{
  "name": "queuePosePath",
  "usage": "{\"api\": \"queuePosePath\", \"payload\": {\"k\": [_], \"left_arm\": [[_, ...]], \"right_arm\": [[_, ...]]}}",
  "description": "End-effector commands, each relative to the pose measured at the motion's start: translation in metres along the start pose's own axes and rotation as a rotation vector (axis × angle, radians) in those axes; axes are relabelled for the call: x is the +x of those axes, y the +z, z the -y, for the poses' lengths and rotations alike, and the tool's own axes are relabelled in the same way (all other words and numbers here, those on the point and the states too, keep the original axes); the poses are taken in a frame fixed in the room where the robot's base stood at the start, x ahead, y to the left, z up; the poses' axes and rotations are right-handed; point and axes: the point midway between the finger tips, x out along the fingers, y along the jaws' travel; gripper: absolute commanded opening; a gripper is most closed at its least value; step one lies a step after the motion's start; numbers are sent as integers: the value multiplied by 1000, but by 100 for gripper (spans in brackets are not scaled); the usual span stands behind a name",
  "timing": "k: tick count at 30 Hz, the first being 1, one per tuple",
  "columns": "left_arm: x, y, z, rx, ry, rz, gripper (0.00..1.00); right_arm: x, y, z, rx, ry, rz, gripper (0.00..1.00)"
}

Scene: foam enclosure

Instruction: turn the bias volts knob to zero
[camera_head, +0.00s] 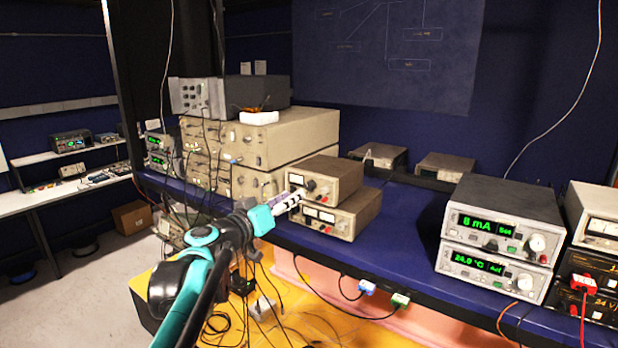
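Two small beige boxes with dials and knobs on their fronts are stacked on the blue bench, an upper box (336,174) and a lower box (354,213). The upper box has a white meter (296,179) and a dark knob (311,185) on its front. The labels are too small to read, so I cannot tell which knob is bias volts. My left gripper (295,198) is at the front left of these boxes, below the upper meter. Its fingertips overlap the panels, and I cannot tell whether they touch a knob. My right gripper is out of view.
Large beige instruments (290,136) stand stacked to the left. Two green-display units (508,211) stand at the right, beside red cables (584,284). The blue bench top (401,226) is clear between. Cables hang below the bench's front edge.

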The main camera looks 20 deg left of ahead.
Motion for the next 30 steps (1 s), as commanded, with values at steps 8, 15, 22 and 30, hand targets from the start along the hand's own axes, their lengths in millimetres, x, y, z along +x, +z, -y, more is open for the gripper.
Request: {"api": "queuePosePath", "payload": {"k": [8,15,22,30], "left_arm": [[46,0,-2,-1,3,2,30],[67,1,-1,-1,1,2,30],[68,2,-1,-1,1,2,30],[68,2,-1,-1,1,2,0]], "right_arm": [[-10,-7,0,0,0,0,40],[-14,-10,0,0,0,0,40],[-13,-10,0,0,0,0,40],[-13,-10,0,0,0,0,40]]}}
